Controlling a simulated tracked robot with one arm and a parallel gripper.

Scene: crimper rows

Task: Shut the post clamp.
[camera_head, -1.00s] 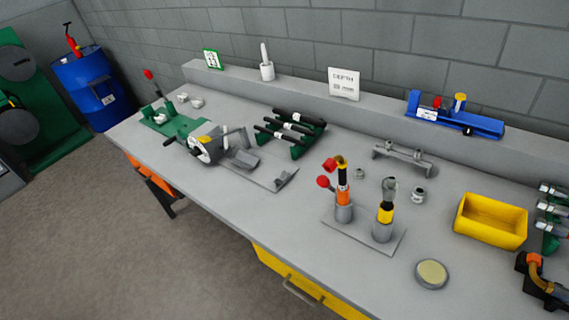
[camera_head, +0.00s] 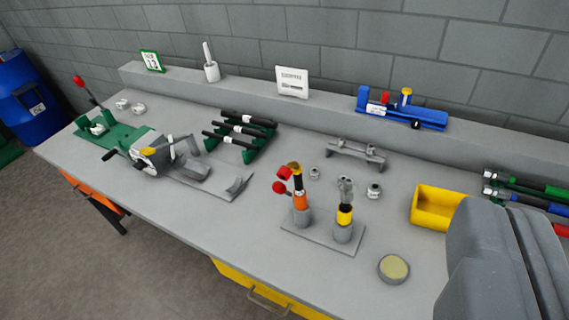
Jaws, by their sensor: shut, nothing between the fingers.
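Two short posts stand upright on a grey plate (camera_head: 320,238) in the middle of the bench. The left post (camera_head: 301,200) has an orange band, a black upper part and red pieces, one a round red knob (camera_head: 279,188) out to its left. The right post (camera_head: 344,214) has a yellow band and a grey metal top. The post clamp appears to be the red-knobbed fitting; how far it is open is too small to tell. My gripper (camera_head: 505,207) shows as a large grey shape at the lower right. It is shut and empty, nearer the camera and right of the posts.
A yellow bin (camera_head: 432,208) is partly behind my gripper. A round disc (camera_head: 394,268) lies right of the plate. A green-based machine (camera_head: 150,150), a black-rod rack (camera_head: 240,140) and a grey bracket (camera_head: 356,155) stand around. The bench front left of the plate is clear.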

